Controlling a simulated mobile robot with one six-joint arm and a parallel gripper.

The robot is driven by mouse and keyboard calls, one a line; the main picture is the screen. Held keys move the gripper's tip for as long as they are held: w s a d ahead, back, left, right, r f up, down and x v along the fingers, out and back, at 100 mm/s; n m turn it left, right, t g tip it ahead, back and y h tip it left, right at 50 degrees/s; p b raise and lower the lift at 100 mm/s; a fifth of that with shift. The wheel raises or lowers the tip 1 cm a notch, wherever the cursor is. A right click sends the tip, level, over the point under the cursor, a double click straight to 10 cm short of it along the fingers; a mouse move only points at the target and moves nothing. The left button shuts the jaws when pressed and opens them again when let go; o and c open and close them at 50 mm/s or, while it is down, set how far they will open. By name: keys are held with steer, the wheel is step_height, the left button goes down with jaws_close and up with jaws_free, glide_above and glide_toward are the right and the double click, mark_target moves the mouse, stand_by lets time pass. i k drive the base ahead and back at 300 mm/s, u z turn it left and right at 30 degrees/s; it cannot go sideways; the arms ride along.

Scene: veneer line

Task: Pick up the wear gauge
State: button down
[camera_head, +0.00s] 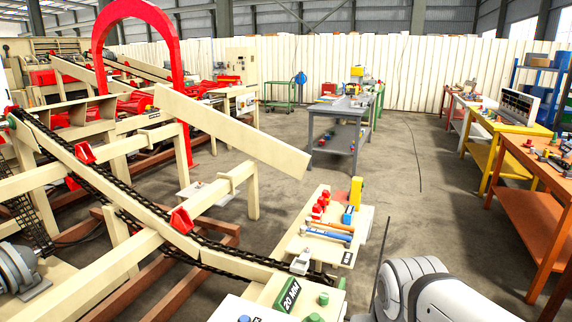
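I cannot tell for certain which object is the wear gauge. A small pale grey piece (301,262) is at the near end of the chain conveyor, by the edge of a cream tool table (292,243); its exact shape is too small to make out. On that table lie long-handled tools with blue and orange parts (330,233), several red pieces (320,206), a blue block (348,215) and an upright yellow block (356,190). My white arm shows at the bottom right, but my gripper is out of view.
A green "20 MM" block (288,294) is at the bottom. A grey workbench (340,118) stands farther back, and an orange bench (540,165) stands right. Open floor lies between.

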mark_target(349, 214)
steer(key=u, duration=0.4)
steer(key=k, duration=1.3)
steer(key=u, duration=0.05)
steer(key=i, duration=0.65)
steer(key=z, duration=1.15)
steer(key=i, duration=1.4)
steer(key=z, duration=0.55)
steer(key=i, duration=1.6)
steer(key=u, duration=0.4)
steer(key=i, duration=1.4)
steer(key=u, duration=1.45)
steer(key=i, duration=0.8)
steer(key=u, duration=0.55)
